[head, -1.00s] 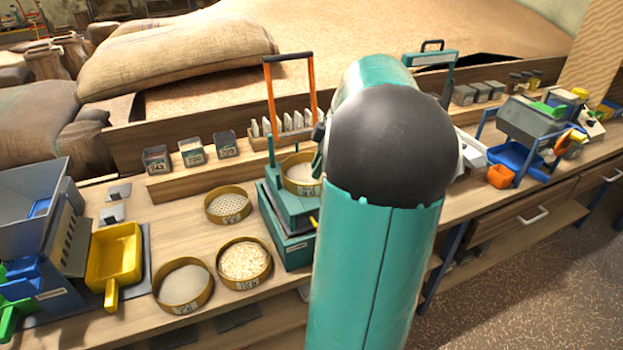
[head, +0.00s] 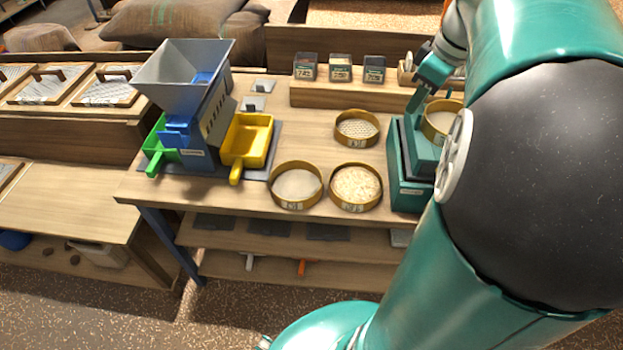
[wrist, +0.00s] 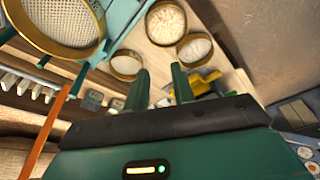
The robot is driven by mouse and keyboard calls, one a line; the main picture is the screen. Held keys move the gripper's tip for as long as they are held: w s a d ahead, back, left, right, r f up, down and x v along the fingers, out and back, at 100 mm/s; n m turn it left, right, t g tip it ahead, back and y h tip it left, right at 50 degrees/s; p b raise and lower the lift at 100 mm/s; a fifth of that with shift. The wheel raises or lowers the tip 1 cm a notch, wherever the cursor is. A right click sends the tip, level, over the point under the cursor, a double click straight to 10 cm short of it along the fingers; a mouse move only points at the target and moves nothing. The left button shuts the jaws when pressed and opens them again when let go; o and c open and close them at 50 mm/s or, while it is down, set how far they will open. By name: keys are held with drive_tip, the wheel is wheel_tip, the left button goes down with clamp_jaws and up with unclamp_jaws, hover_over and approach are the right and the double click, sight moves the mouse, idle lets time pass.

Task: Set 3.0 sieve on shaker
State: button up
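Three round brass-rimmed sieves stand on the bench in the head view: a perforated one (head: 357,128) behind, a fine-meshed one (head: 297,185) at front left, and one with pale flaky material (head: 355,187) at front right. Their label numbers are too small to read surely. The green shaker (head: 409,190) stands to their right, partly behind my arm. Another sieve (head: 441,122) sits on it; it also shows large in the wrist view (wrist: 65,25). My gripper (head: 421,98) is above the shaker's left side. In the wrist view its fingers (wrist: 159,85) are apart with nothing between them.
A blue-grey hopper mill (head: 190,110) and a yellow scoop tray (head: 247,140) stand left of the sieves. Sample boxes (head: 340,68) line a raised ledge behind. The shaker's orange upright (wrist: 48,135) shows close in the wrist view.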

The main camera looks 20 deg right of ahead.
drive_tip(key=s+a+f+m+t, duration=0.1)
drive_tip(key=s+a+f+m, duration=0.1)
drive_tip(key=a, duration=1.1)
drive_tip(key=s+a+f+m+t+h, duration=0.1)
drive_tip(key=s+a, duration=0.4)
drive_tip(key=a, duration=0.9)
drive_tip(key=shift+s+f+m+t, duration=0.15)
drive_tip(key=shift+f+m+t, duration=0.35)
drive_tip(key=shift+f+m, duration=0.45)
drive_tip(key=shift+r, duration=0.2)
